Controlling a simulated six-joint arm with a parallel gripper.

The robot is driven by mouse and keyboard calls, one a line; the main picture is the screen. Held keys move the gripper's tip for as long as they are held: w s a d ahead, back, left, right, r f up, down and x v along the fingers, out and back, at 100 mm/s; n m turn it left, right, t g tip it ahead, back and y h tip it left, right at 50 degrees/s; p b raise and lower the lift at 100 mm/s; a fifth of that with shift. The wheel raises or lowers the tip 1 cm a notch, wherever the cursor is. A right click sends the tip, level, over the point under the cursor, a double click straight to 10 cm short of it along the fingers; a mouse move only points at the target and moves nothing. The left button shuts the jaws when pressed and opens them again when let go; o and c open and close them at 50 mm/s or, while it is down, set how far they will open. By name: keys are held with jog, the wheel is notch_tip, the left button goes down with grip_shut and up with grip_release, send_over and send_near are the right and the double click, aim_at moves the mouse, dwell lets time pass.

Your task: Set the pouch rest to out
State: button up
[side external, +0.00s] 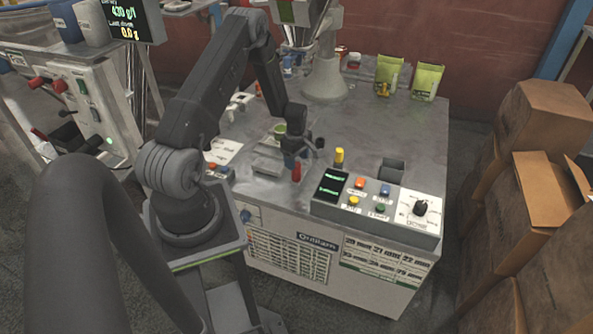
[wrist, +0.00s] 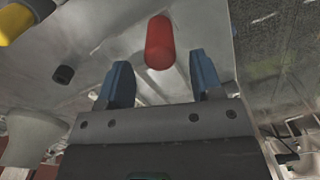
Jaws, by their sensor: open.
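A red handle (side external: 296,173) stands at the front of the filler's work area in the side view. In the wrist view the red handle (wrist: 160,42) shows ahead of the gap between my two blue fingers. A low grey metal piece (side external: 266,165) lies just left of it; it may be the pouch rest, but I cannot tell how the two join. My gripper (side external: 297,160) is open, pointing down, close to the red handle. In the wrist view my gripper (wrist: 160,75) has an empty gap. I cannot tell whether the fingers touch the handle.
A control panel (side external: 380,210) with coloured buttons and a black dial stands to the right. A yellow-topped post (side external: 339,156) is near my gripper. Green pouches (side external: 427,80) stand at the back. The right of the metal tabletop (side external: 425,130) is clear. Cardboard boxes (side external: 540,130) stand beyond.

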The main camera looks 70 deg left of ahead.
jog(key=shift+f, duration=2.7)
jog(key=shift+c, duration=0.3)
grip_shut()
